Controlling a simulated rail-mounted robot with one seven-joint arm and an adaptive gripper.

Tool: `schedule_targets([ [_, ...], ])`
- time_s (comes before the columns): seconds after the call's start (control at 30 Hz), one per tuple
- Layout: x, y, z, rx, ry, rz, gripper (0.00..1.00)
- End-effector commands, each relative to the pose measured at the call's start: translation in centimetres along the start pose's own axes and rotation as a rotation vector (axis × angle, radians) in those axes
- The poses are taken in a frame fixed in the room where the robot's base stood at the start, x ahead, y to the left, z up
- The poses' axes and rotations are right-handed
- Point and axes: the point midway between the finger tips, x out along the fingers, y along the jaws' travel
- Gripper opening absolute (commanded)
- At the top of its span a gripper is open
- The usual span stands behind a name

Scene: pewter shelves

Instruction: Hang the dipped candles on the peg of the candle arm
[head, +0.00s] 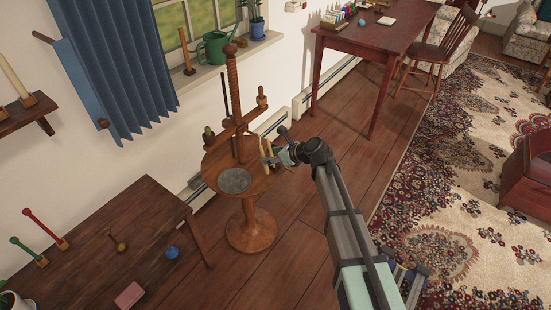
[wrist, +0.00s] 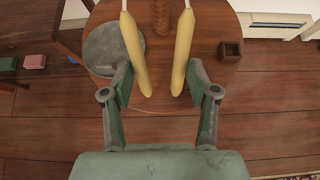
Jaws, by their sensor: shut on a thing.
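My gripper (head: 271,156) is at the right side of a round wooden stand (head: 208,176) with a screw post (head: 232,75) and wooden crossing arms (head: 243,121). The stand's arms presumably include the candle arm; I cannot tell which peg is the task's. Two pale yellow dipped candles (head: 267,149) show at my gripper. In the wrist view, the left candle (wrist: 134,55) and right candle (wrist: 182,55) hang side by side between my fingers, wicks at the top edge. My gripper (wrist: 159,80) is shut on them; their upper ends are out of view.
A grey disc (head: 234,181) lies on the stand's top. A dark table (head: 110,235) with small items stands at the lower left. A window sill (head: 215,70) holds a green watering can (head: 214,47). Open floor (head: 310,185) lies to the right.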

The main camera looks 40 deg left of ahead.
Motion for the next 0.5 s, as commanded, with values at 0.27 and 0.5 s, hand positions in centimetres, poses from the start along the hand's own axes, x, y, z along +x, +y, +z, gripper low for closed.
schedule_targets([
  [0.27,1.4,-0.1,0.7,-0.002,0.000,0.000,0.25],
  [0.5,2.6,0.0,1.4,-0.002,0.000,0.001,0.25],
])
